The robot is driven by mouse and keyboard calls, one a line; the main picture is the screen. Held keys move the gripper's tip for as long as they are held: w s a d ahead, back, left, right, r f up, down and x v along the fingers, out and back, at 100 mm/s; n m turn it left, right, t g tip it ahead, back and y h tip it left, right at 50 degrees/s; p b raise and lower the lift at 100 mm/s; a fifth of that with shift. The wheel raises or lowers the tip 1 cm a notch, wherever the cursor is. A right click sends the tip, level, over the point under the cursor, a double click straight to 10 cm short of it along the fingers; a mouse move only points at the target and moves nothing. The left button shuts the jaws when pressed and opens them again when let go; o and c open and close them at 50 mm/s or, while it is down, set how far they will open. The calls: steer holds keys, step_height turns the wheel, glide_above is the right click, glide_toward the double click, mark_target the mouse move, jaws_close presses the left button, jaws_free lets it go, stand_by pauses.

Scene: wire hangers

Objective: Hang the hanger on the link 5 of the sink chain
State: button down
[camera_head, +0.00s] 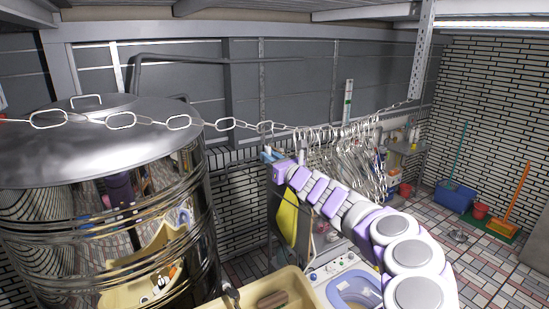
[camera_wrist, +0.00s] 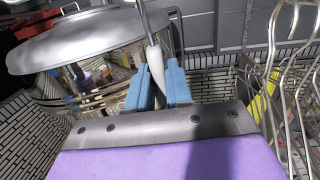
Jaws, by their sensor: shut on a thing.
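My gripper (camera_head: 271,154) has blue fingers and reaches up just below the chain (camera_head: 178,122). The wrist view shows the fingers (camera_wrist: 157,88) shut on a thin grey metal piece, which I take to be the hanger (camera_wrist: 156,66). It rises between the fingers toward the top edge; its full shape is hidden or too small to make out in the head view. The chain runs from the left edge across the steel tank to the back right, with large oval links at the left. I cannot tell which link is number 5, or whether the hanger touches the chain.
Several wire hangers (camera_head: 358,160) hang close together right of my gripper and show large in the wrist view (camera_wrist: 285,75). A steel tank (camera_head: 120,145) stands at left. A yellow cloth-like thing (camera_head: 288,215) is below my arm. A beige basin (camera_head: 262,292) is at the bottom.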

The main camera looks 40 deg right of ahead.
steer(key=shift+w+d+f, duration=0.15)
steer(key=shift+w+f, duration=0.35)
steer(key=shift+f, duration=0.05)
steer(key=shift+w+f+b, duration=0.45)
steer(key=shift+w+b, duration=0.05)
steer(key=shift+w, duration=0.1)
steer(key=shift+d, duration=0.25)
steer(key=c, duration=1)
jaws_free()
steer(key=shift+o, duration=0.3)
steer(key=shift+a, duration=0.15)
